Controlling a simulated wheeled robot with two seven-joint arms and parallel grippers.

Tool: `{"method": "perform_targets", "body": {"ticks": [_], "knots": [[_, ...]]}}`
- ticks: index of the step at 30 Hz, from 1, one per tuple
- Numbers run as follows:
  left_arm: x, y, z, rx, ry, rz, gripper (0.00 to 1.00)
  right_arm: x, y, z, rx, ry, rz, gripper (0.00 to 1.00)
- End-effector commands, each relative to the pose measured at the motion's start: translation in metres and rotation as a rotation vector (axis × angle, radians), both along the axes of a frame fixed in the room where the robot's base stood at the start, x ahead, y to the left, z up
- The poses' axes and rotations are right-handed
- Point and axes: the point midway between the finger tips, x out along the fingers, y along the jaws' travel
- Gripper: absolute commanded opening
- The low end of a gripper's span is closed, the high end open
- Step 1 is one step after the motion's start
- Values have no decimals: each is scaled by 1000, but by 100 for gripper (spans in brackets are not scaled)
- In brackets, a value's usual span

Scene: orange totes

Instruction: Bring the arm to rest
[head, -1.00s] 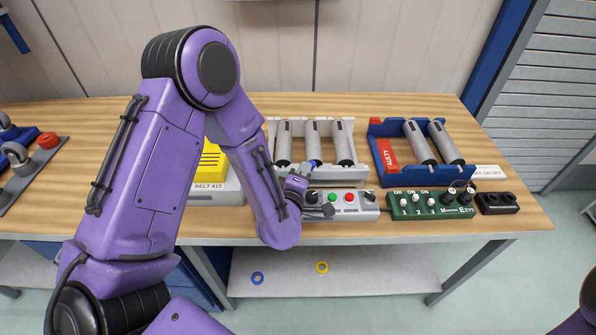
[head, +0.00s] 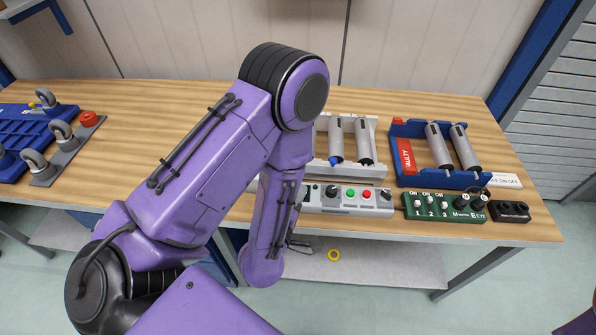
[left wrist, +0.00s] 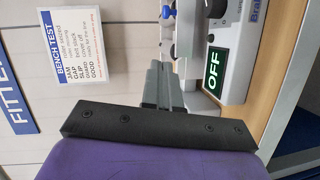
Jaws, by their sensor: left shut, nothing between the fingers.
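My left arm, purple with black joints, spans the middle of the head view. My left gripper (head: 300,244) shows as a small dark piece beside the forearm, in front of the bench's front edge and mostly hidden by my own arm. In the left wrist view its grey fingers (left wrist: 163,88) are together with nothing between them. My right gripper is not in view.
The wooden bench (head: 150,150) carries a grey control box (head: 345,200), a green switch box (head: 445,207), a white roller rack (head: 350,173) and a blue FAULTY tray (head: 405,155). A yellow ring (head: 334,255) lies on the lower shelf. A bench-test card (left wrist: 75,48) shows in the wrist view.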

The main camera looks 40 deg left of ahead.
Motion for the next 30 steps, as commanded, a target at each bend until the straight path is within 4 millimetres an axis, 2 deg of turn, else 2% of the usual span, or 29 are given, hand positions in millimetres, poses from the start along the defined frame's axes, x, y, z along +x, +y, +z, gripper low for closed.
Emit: {"method": "perform_targets", "body": {"ticks": [13,15,17,20,21,24,27,30], "knots": [[0,0,-2,4,4,-1,0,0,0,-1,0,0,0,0],[-3,2,-12,52,54,-10,0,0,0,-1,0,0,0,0],[-10,5,-32,145,158,-34,0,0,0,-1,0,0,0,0],[-37,14,-84,364,433,-119,0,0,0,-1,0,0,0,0],[-52,20,-105,448,555,-163,0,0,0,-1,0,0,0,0],[-94,33,-148,603,824,-284,0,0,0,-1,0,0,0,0],[-137,44,-178,701,1053,-410,0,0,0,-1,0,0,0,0],[-182,55,-200,757,1262,-547,0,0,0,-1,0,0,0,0]]}}
